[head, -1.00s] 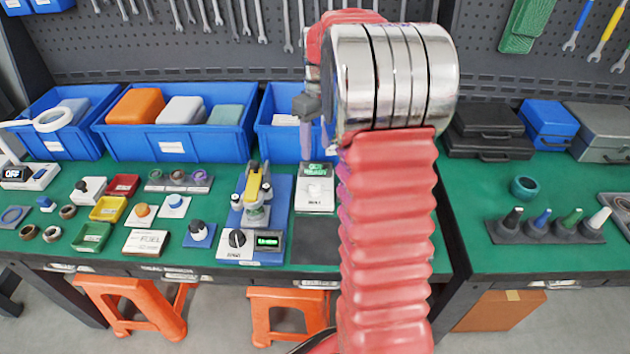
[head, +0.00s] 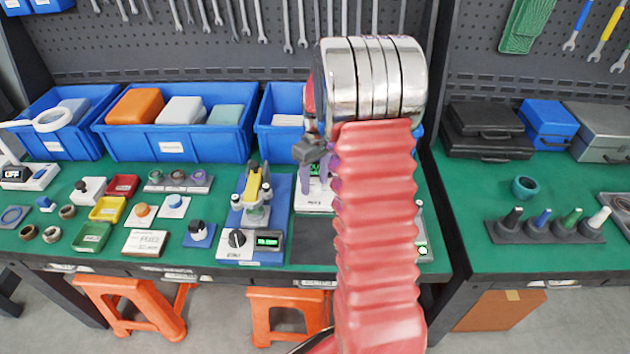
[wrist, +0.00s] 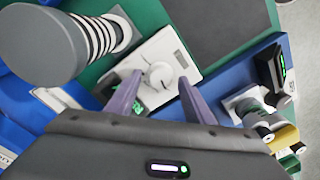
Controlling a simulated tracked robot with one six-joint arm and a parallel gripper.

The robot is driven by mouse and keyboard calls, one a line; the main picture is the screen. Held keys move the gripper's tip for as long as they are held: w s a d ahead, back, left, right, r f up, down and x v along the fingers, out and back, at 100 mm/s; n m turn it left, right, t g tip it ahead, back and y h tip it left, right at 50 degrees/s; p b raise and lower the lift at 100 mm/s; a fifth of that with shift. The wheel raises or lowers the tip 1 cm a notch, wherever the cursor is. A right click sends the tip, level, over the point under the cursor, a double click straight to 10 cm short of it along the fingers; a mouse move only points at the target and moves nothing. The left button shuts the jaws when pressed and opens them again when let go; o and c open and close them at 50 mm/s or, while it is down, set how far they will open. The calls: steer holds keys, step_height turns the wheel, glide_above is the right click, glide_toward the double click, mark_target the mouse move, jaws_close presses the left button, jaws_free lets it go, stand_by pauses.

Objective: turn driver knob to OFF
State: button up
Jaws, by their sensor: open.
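A white box with a green-lit display (head: 315,169) and a pale round knob stands right of the blue test fixture. In the wrist view, this box's knob (wrist: 158,75) appears between my two purple fingertips. My gripper (head: 318,188) is open over the box and partly covers its display in the head view. In the wrist view, my gripper (wrist: 160,82) has one finger on each side of the knob; contact and exact height cannot be told. Another knob, black on a white panel (head: 237,238), sits at the fixture's front left. The labels are too small to read surely.
The blue fixture (head: 279,215) with a yellow-handled lever (head: 255,183) stands close left of the white box. A dark mat (head: 313,250) lies in front. Blue bins (head: 178,145) line the back. My arm hides part of the bench to the right.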

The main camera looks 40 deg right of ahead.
steer(key=shift+f, duration=0.2)
steer(key=shift+c, duration=0.6)
steer(key=c, duration=0.9)
